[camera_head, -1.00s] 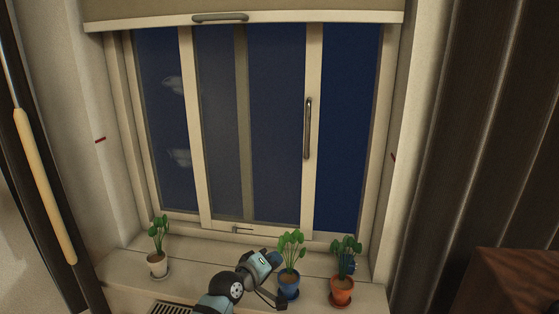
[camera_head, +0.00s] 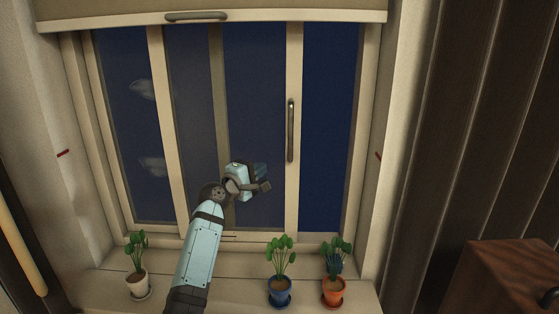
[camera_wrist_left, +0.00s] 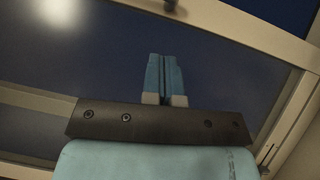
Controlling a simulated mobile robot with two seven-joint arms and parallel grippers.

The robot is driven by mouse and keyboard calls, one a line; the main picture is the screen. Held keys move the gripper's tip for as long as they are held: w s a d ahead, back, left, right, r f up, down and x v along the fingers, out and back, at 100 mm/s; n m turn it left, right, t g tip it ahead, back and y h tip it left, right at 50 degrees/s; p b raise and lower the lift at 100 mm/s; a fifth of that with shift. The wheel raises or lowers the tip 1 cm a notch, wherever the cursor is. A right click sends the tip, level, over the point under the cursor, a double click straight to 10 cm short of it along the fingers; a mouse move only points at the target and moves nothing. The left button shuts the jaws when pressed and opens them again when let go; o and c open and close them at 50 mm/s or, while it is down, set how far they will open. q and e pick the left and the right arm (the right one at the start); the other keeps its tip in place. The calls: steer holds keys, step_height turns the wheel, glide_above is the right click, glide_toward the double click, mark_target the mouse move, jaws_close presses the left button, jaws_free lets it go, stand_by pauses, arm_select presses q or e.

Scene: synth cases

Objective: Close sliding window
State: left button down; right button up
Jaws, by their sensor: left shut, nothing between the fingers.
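The sliding window's pane (camera_head: 255,90) has a pale frame, and its right upright (camera_head: 293,200) carries a dark vertical handle (camera_head: 290,131). A dark blue gap (camera_head: 328,130) shows between that upright and the right side of the window frame. My left gripper (camera_head: 262,172) is in front of the pane, left of and below the handle, apart from it. In the left wrist view its blue fingers (camera_wrist_left: 164,76) are together and empty, with the pane behind. The end of the handle (camera_wrist_left: 170,5) shows at the top edge there. My right gripper is not in view.
A white pot (camera_head: 138,285), a blue pot (camera_head: 279,293) and an orange pot (camera_head: 333,293) with plants stand on the sill (camera_head: 235,292) below. A blind (camera_head: 215,17) hangs across the top. A dark curtain (camera_head: 440,130) and a wooden cabinet (camera_head: 505,280) are at right.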

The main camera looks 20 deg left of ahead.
arm_select(q)
steer(key=w+d+p, duration=0.2)
steer(key=w+d, duration=0.2)
steer(key=d, duration=0.1)
steer(key=shift+w+r, duration=0.3)
steer(key=shift+r, duration=0.05)
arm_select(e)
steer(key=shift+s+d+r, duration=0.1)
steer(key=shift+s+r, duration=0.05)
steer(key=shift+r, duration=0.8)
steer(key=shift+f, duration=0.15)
